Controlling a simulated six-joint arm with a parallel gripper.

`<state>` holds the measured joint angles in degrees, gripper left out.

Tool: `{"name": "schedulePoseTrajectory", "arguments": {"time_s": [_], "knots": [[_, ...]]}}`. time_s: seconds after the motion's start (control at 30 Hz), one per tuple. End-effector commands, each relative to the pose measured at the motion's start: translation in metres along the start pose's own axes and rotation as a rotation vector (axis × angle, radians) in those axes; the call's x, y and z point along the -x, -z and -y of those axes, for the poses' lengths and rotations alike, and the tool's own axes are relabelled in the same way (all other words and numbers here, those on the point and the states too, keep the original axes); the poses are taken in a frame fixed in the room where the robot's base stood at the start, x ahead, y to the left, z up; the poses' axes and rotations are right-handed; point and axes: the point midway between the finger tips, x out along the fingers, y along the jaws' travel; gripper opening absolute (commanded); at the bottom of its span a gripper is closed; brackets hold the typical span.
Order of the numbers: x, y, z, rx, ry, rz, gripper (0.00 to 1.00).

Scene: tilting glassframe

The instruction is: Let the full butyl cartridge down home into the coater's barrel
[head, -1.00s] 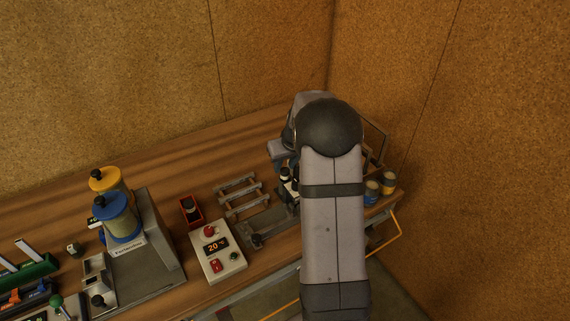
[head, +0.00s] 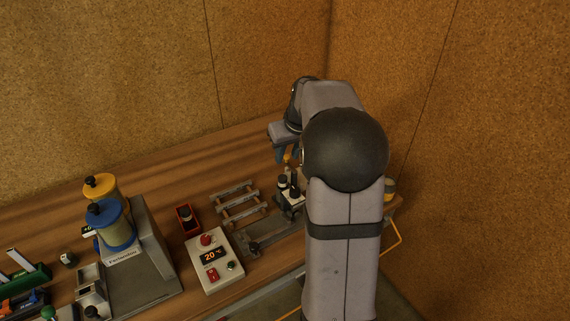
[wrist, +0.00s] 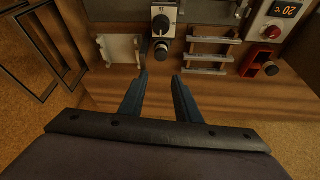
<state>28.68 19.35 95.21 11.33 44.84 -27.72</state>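My gripper (wrist: 161,82) is open, with nothing between its two blue fingers in the wrist view. In the head view the fingers (head: 287,156) hang above and behind a small white-based unit with dark upright parts (head: 291,195), which may be the coater. The wrist view shows a white unit with a dark knob (wrist: 162,22) just beyond the fingertips. A dark-topped cylinder (head: 186,215) stands in a red holder (head: 194,228); I cannot tell whether it is the butyl cartridge. The barrel's opening and its contents cannot be made out.
A slatted rack (head: 236,203) and a control box (head: 214,262) reading 20 stand left of the white-based unit. A grey machine with yellow and blue canisters (head: 116,228) stands farther left. A dark open frame (wrist: 35,50) and a pale plate (wrist: 120,50) lie left in the wrist view.

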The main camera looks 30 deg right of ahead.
Motion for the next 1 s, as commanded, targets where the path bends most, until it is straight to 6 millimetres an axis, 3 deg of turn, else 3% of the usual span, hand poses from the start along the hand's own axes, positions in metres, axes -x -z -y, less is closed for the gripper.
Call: {"name": "schedulePoseTrajectory", "arguments": {"time_s": [0.23,0.53,0.67,0.77,0.87,1.0], "knots": [[0.022,0.0,-0.001,0.0,-0.001,-0.002,0.3],[0.024,-0.001,0.002,0.0,0.001,0.003,0.3],[0.021,-0.012,0.018,0.006,0.011,0.023,0.3],[0.016,-0.034,0.046,0.015,0.025,0.063,0.3],[0.011,-0.069,0.082,0.029,0.041,0.121,0.3],[0.006,-0.136,0.131,0.057,0.051,0.214,0.3]]}}
